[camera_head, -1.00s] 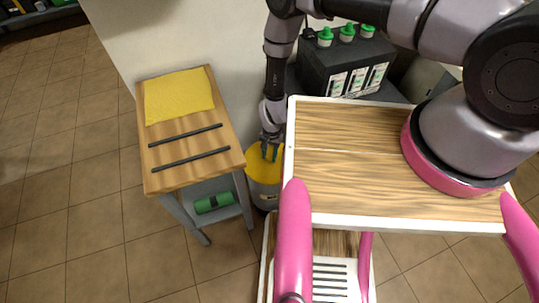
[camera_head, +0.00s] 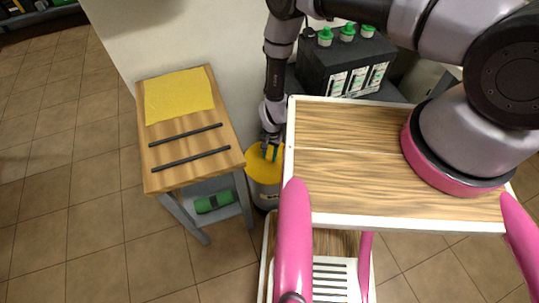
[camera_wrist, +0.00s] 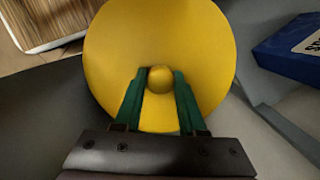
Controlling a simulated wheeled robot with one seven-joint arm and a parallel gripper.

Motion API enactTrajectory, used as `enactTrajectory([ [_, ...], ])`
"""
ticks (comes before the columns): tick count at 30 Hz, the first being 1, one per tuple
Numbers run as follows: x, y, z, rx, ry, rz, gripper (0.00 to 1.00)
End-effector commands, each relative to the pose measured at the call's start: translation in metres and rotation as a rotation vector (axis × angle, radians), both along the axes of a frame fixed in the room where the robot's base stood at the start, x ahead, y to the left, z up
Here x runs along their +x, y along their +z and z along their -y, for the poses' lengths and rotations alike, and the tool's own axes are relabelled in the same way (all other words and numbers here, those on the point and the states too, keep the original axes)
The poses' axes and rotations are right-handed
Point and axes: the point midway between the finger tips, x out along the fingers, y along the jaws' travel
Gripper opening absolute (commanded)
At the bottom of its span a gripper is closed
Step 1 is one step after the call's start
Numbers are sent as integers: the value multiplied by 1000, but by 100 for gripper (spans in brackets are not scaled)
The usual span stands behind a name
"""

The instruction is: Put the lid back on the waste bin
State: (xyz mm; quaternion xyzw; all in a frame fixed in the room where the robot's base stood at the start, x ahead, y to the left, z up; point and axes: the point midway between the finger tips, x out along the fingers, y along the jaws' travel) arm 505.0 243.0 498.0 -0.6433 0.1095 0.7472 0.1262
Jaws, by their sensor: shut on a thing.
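The round yellow lid (camera_head: 256,168) lies at the top of the grey waste bin (camera_head: 265,198), between the wooden bench and my own tray. My gripper (camera_head: 270,153) reaches down to it from above. In the wrist view the green fingers stand on either side of the lid's round yellow knob (camera_wrist: 160,77), and my gripper is shut on this knob. The lid (camera_wrist: 205,50) fills the middle of that view and hides the bin's opening. I cannot tell whether the lid touches the rim or hangs slightly above it.
A wooden-topped bench (camera_head: 185,175) with a yellow cloth (camera_head: 178,95) and two dark strips stands close left of the bin. A green roll (camera_head: 214,203) lies on its lower shelf. A black battery (camera_head: 345,68) with green caps stands behind my tray. Open tiled floor lies left.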

Motion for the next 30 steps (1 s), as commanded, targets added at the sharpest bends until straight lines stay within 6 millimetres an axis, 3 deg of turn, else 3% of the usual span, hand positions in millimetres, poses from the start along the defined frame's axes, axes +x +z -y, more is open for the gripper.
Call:
enactTrajectory([
  [10,0,0,0,0,0,0,0],
  [11,0,0,0,0,0,0,44],
  [13,0,0,0,0,0,0,70],
  [14,0,0,0,0,0,0,75],
  [20,0,0,0,0,0,0,75],
  [23,0,0,0,0,0,0,100],
  [30,0,0,0,0,0,0,100],
])
